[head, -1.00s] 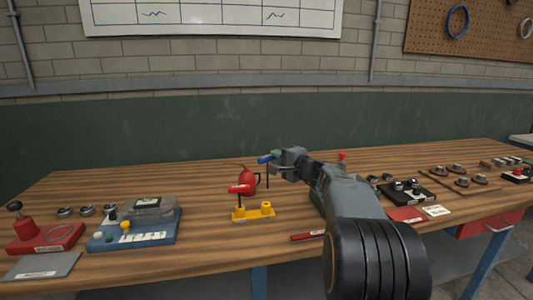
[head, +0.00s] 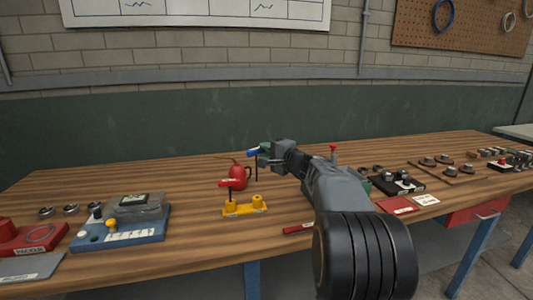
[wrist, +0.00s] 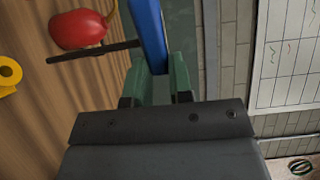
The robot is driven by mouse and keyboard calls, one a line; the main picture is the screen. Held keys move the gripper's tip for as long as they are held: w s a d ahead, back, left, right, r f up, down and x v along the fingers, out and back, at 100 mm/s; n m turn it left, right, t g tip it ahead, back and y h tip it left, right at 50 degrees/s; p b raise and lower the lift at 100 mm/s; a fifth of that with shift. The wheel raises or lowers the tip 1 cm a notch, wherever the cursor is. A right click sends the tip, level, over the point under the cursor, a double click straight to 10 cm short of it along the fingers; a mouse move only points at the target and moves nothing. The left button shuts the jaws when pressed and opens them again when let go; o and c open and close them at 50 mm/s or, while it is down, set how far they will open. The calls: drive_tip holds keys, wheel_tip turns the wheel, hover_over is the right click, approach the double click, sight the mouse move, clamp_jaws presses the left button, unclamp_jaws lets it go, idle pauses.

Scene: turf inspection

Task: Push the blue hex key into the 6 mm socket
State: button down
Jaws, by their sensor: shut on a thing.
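My gripper (head: 263,152) is shut on the blue hex key (head: 252,153) by its handle. In the wrist view the blue handle (wrist: 148,35) sits between the green fingers, and its black shaft extends left. In the head view the shaft hangs down, roughly upright, over the right post of the yellow socket block (head: 244,209). In the wrist view a yellow ring-shaped socket (wrist: 8,72) shows at the left edge, apart from the shaft tip. A red-handled key (head: 230,183) stands in the block's left post. Size labels are not readable.
A red oil can (head: 238,176) stands just behind the block. A blue device (head: 120,235) and a red box (head: 28,238) are at the left. A black tray (head: 398,185) and red cards lie to the right of my arm.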

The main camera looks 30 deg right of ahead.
drive_tip(key=shift+f+b, duration=2.55)
drive_tip(key=shift+b, duration=0.05)
drive_tip(key=shift+f+b, duration=2.3)
drive_tip(key=shift+b, duration=0.3)
drive_tip(key=c, duration=0.9)
unclamp_jaws()
drive_tip(key=shift+c, duration=0.2)
drive_tip(key=v, duration=1.3)
drive_tip(key=shift+s+d+p, duration=0.2)
drive_tip(key=shift+s+p, duration=0.15)
